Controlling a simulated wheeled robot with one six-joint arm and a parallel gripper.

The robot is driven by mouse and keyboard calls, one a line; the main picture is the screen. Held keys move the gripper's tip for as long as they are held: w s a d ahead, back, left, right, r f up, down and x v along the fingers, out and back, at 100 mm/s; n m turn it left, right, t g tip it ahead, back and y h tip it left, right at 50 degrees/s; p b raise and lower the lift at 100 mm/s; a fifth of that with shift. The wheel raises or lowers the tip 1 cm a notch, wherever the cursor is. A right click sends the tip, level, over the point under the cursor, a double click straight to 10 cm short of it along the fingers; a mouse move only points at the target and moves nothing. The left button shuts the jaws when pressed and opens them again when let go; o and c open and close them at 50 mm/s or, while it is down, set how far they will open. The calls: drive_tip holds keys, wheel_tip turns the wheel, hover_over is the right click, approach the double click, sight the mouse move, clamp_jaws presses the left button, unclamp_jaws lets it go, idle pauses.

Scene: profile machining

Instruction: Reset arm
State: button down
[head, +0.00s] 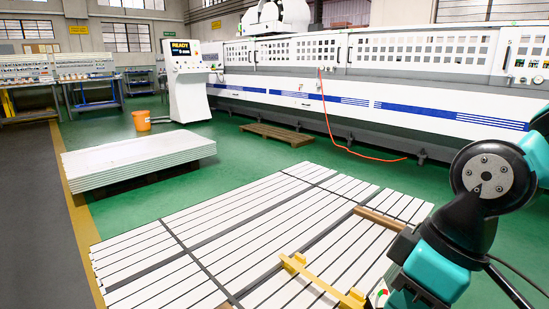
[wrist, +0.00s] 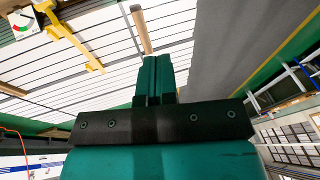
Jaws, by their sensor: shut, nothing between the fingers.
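My arm (head: 437,268) stands at the right of the head view, bent, with its teal and black links over the near right edge of the white profiles. My gripper (wrist: 152,62) shows in the wrist view with its two teal fingers together, shut and empty. Its fingertips point toward the layer of white profiles (wrist: 100,65), apart from it as far as I can tell. In the head view I cannot make out the fingers.
White profiles (head: 205,212) lie close by, with a yellow bar frame (head: 318,283) and wooden strip (head: 380,219) on them. A panel stack (head: 140,158), orange bucket (head: 141,120), console (head: 188,85), pallet (head: 276,133) and long machine (head: 370,100) stand beyond. Green floor between is clear.

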drive_tip(key=s+r+m, duration=0.2)
drive_tip(key=s, duration=0.3)
wheel_tip(320, 180, up, 24)
drive_tip(key=p, duration=2.4)
drive_tip(key=shift+w+a, duration=0.25)
drive_tip(key=shift+w, duration=0.05)
drive_tip(key=shift+r, duration=0.1)
